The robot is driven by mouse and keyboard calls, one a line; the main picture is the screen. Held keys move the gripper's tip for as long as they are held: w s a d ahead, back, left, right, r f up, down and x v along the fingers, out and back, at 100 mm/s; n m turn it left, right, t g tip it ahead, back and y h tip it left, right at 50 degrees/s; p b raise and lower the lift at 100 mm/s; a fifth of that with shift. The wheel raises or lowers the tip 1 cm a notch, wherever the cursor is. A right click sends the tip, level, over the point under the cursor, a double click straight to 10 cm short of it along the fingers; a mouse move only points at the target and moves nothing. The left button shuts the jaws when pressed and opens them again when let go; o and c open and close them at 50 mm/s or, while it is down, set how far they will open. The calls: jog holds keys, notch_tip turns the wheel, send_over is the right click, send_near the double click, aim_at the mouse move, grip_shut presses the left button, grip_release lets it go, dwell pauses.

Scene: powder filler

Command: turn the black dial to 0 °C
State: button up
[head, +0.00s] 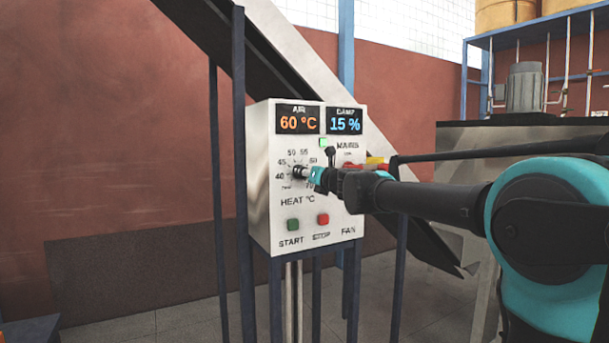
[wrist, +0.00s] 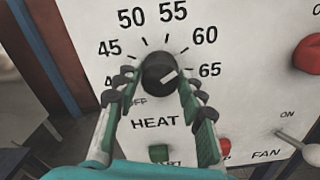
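The black dial (wrist: 155,72) sits on the white control panel (head: 258,165), with numbers around it and OFF at its lower left. In the wrist view its white mark points right and slightly up, towards about 65. No 0 mark shows on the scale. In the head view the dial (head: 298,172) is small and partly hidden by my gripper. My gripper (wrist: 157,82) is open with its two fingers on either side of the dial. A small gap shows at the left finger; contact at the right finger cannot be told. The AIR display (head: 298,121) reads 60 °C.
The DAMP display (head: 345,122) reads 15 %. Below the dial are a green START button (head: 293,225) and a red STOP button (head: 323,219). A FAN switch (wrist: 298,140) and red controls (wrist: 308,54) are at the right. A blue post (head: 239,190) stands behind the panel's left side.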

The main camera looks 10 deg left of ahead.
jog(key=c, duration=0.6)
jog(key=shift+o, duration=0.2)
jog(key=shift+n, duration=0.4)
jog(key=m, duration=3.3)
dwell(0.3)
